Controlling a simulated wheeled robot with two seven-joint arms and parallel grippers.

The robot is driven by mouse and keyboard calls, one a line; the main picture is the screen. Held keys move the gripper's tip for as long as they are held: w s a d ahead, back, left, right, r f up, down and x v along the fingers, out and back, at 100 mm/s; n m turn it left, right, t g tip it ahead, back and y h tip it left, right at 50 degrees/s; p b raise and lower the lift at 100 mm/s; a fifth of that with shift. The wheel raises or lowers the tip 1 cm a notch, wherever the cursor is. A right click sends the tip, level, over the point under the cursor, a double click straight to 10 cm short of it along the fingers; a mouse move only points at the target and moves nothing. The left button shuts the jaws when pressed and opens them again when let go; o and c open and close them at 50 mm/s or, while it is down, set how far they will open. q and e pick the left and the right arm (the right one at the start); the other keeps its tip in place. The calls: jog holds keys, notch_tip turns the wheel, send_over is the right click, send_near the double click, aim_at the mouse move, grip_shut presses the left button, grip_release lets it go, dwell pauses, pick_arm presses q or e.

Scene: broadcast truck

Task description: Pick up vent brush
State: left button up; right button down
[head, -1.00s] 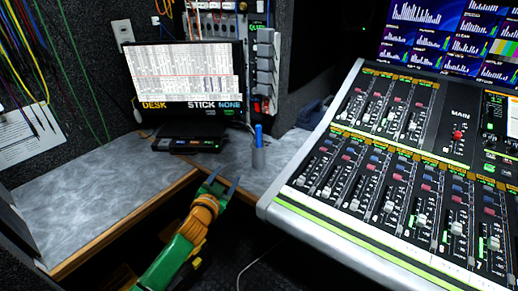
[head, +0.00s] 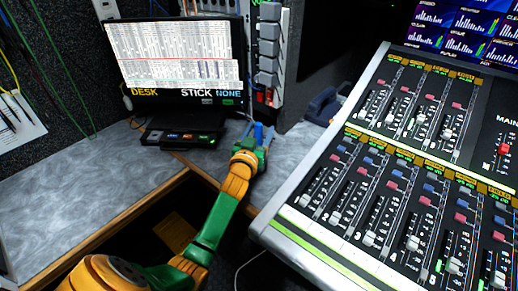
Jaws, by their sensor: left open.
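The vent brush appears to be the blue upright item (head: 258,131) at the back of the grey desk, below and right of the monitor. Only its blue upper part shows. The grey cup around its lower part is mostly hidden behind my left gripper. My left gripper (head: 257,136) is open, with its fingers to either side of the blue item in the picture. I cannot tell whether they touch it. My right gripper is not in view.
A monitor (head: 175,65) stands behind a small black box (head: 180,138) with lit buttons. The mixing console (head: 390,190) rises close on the right. A grey rack unit (head: 268,45) is behind the brush. The desk's left part (head: 90,200) is clear.

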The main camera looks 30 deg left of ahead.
pick_arm(q)
jog(key=shift+f+x, duration=0.2)
jog(key=shift+x, duration=0.9)
jog(key=shift+s+r, duration=0.1)
jog(key=c, duration=0.3)
grip_shut()
